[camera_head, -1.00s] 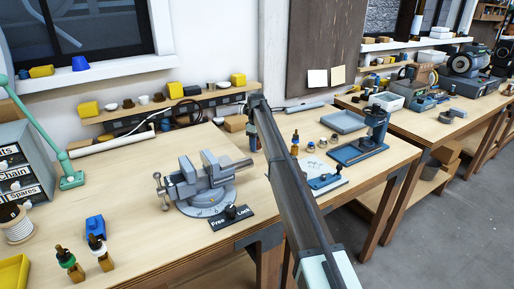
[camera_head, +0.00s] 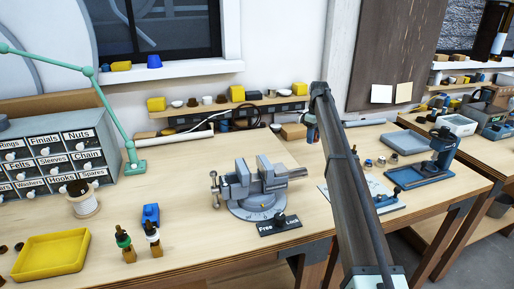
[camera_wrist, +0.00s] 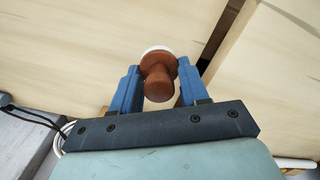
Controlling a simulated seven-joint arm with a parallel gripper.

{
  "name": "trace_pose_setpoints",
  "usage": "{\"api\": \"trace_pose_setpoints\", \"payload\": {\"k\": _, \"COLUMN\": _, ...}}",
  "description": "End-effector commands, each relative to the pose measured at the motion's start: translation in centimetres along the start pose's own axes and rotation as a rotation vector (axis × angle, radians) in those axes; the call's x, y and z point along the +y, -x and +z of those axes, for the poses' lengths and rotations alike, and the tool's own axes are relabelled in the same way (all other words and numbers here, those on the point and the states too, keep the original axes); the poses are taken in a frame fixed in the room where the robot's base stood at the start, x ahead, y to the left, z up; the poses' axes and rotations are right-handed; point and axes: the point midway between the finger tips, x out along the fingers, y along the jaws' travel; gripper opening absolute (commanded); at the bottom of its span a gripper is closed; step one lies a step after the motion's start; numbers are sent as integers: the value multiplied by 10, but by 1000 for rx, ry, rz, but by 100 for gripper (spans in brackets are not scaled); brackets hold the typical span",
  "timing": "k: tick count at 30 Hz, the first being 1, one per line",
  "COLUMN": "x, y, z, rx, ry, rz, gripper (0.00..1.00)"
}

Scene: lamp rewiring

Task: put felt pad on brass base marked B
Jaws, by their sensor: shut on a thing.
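My gripper (camera_wrist: 159,70) is shut on a reddish-brown knob-shaped piece (camera_wrist: 158,84) with a white disc (camera_wrist: 158,50) at its far end, seemingly the felt pad. The piece sits between the two blue fingers, above pale wood. In the head view my arm crosses the right side and mostly hides the gripper, near the back of the bench. No brass base marked B can be made out; small round pieces (camera_head: 381,160) stand right of my arm, too small to read any mark.
A grey vise (camera_head: 258,190) with a Free/Lock plate (camera_head: 280,226) stands mid-bench. A blue-grey press (camera_head: 430,165) stands right.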

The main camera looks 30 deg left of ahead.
Motion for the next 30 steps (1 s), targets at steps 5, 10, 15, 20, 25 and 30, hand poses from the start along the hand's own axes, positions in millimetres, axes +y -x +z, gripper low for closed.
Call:
{"api": "trace_pose_setpoints", "payload": {"k": 5, "x": -3, "y": 8, "z": -3, "rx": 0, "ry": 6, "rz": 0, "gripper": 15}}
{"api": "trace_pose_setpoints", "payload": {"k": 10, "x": -28, "y": 14, "z": -27, "rx": 1, "ry": 55, "rz": 0, "gripper": 15}}
{"api": "trace_pose_setpoints", "payload": {"k": 15, "x": -78, "y": 26, "z": -72, "rx": 1, "ry": 155, "rz": 0, "gripper": 15}}
{"api": "trace_pose_setpoints", "payload": {"k": 20, "x": -133, "y": 37, "z": -115, "rx": 0, "ry": 261, "rz": 0, "gripper": 15}}
{"api": "trace_pose_setpoints", "payload": {"k": 25, "x": -195, "y": 50, "z": -156, "rx": 1, "ry": 373, "rz": 1, "gripper": 15}}
{"api": "trace_pose_setpoints", "payload": {"k": 30, "x": -259, "y": 63, "z": -192, "rx": 0, "ry": 484, "rz": 0, "gripper": 15}}
